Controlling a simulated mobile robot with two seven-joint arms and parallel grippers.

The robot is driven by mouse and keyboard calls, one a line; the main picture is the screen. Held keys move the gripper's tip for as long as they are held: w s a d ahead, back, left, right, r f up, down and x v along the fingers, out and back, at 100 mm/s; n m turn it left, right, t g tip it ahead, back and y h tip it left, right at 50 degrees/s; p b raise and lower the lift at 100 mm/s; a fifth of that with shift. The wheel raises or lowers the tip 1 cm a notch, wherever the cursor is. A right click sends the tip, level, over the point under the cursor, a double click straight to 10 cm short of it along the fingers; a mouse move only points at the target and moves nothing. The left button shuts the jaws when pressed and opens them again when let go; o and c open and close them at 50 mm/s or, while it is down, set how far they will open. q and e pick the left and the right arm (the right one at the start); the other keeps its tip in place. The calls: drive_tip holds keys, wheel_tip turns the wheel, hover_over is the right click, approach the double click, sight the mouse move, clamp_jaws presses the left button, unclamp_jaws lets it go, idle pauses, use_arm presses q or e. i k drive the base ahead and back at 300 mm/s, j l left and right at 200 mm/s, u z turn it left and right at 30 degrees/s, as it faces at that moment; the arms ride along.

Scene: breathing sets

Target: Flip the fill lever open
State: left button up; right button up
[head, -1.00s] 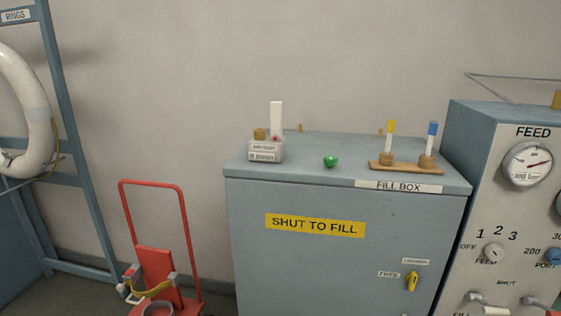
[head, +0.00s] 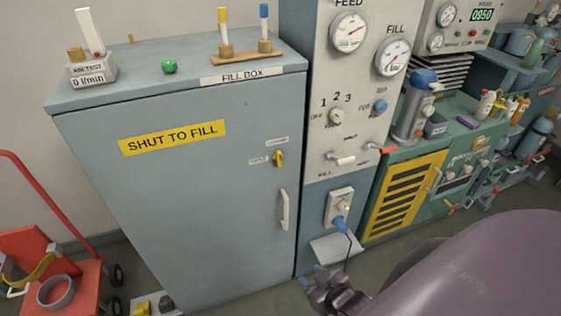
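The grey feed-and-fill panel (head: 313,105) stands right of the fill box. Low on its face is a lever with a white grip (head: 344,160), just above the small "FILL" label. A second lever with a red grip (head: 387,150) sits to its right, under a small label. Both grips point right; the exact lever position is hard to read. My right gripper (head: 312,276) is low in front of the panel, well below the levers, with its two blue-tipped fingers apart and nothing between them. My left gripper is out of view.
The fill box (head: 215,195) is closed, with a white handle and yellow latch. Below the levers a blue plug (head: 341,226) with a hanging cable sits at a white socket, above a small shelf (head: 335,247). A green bench (head: 440,165) stands right. A red trolley (head: 80,280) stands left.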

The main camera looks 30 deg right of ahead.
sight(346, 161)
drive_tip(key=z, duration=1.6)
